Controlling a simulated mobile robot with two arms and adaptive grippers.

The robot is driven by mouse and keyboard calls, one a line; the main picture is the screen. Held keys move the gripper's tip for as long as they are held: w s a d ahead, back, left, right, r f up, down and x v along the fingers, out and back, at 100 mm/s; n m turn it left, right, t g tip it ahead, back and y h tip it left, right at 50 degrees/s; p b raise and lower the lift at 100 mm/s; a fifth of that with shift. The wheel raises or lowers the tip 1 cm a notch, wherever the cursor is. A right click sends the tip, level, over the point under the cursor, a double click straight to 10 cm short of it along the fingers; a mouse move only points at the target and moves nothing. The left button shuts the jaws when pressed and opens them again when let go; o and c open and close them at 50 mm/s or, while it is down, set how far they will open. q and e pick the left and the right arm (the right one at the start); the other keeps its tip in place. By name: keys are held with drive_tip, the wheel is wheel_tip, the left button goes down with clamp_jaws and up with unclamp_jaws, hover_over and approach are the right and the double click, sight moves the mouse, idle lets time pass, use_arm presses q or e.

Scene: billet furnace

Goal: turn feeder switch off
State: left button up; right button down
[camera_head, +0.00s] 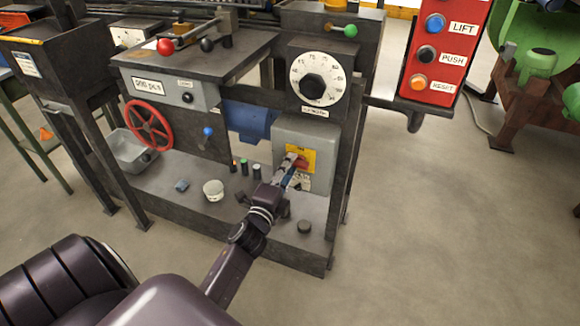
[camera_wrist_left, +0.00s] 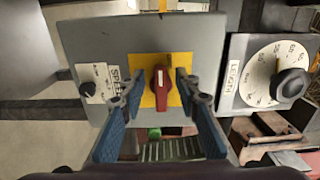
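The feeder switch is a red rotary knob (camera_head: 302,162) on a yellow plate (camera_head: 307,154), set in a grey box on the machine. In the left wrist view, the red knob (camera_wrist_left: 160,82) sits in the middle of the yellow plate (camera_wrist_left: 151,59). My left gripper (camera_head: 291,168) reaches up to the box and partly covers the knob in the head view. In the left wrist view, my left gripper's blue-padded fingers (camera_wrist_left: 159,90) stand open on either side of the knob, with a small gap showing on each side. My right gripper is not in view.
A small speed dial (camera_wrist_left: 95,83) is beside the switch, and a large white length dial (camera_head: 318,79) is above it. A red handwheel (camera_head: 148,125), a white cup (camera_head: 213,190) and small cylinders are to the left. Open floor (camera_head: 440,220) lies to the right.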

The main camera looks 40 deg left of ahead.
use_arm(q)
drive_tip(key=v, duration=1.1)
drive_tip(key=shift+s, duration=0.25)
